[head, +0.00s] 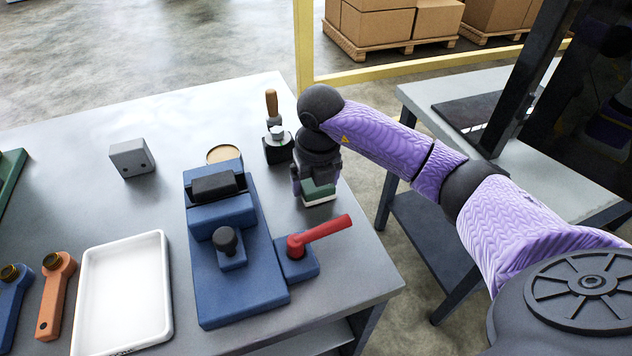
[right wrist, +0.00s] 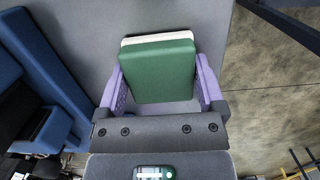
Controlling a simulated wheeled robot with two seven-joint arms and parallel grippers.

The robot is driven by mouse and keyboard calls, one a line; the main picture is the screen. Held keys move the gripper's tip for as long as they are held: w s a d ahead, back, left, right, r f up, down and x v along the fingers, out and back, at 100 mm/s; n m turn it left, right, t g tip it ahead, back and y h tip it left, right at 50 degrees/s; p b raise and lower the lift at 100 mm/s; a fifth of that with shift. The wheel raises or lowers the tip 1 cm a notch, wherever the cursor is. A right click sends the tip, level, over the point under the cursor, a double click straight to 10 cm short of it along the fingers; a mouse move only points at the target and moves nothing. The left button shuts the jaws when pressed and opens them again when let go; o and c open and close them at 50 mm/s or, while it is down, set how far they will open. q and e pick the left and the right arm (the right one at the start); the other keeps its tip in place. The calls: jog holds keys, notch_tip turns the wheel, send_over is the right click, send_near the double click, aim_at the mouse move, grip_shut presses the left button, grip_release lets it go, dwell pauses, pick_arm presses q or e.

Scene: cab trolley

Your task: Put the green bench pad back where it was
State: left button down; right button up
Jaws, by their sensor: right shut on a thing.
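The green bench pad (head: 319,193) has a green top and a white underside. It is in my right gripper (head: 315,186), near the right edge of the grey table. In the right wrist view the pad (right wrist: 158,68) sits between the two purple fingers of my right gripper (right wrist: 160,88), which are shut on its sides. I cannot tell whether its underside touches the table or is a little above it. My left gripper is not in view.
A blue fixture (head: 233,282) with a red lever (head: 325,229) stands left of the pad. A black stand (head: 278,150) with a wooden-handled tool is behind it. A white tray (head: 122,295), orange tool (head: 55,295) and grey block (head: 132,158) lie further left. The table's right edge is close.

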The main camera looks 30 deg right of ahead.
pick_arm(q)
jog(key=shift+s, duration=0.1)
pick_arm(e)
jog(key=shift+f, duration=0.1)
jog(key=o, duration=0.9)
jog(key=shift+f, duration=0.1)
pick_arm(q)
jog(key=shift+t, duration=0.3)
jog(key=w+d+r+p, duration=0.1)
jog(key=p, duration=0.1)
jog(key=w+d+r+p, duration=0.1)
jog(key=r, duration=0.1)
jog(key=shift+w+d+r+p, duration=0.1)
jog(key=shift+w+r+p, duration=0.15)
jog(key=shift+p, duration=0.15)
pick_arm(e)
jog(key=r, duration=0.4)
jog(key=s+r, duration=0.1)
jog(key=r, duration=0.7)
jog(key=shift+s+a+r, duration=0.15)
jog(key=shift+s, duration=0.05)
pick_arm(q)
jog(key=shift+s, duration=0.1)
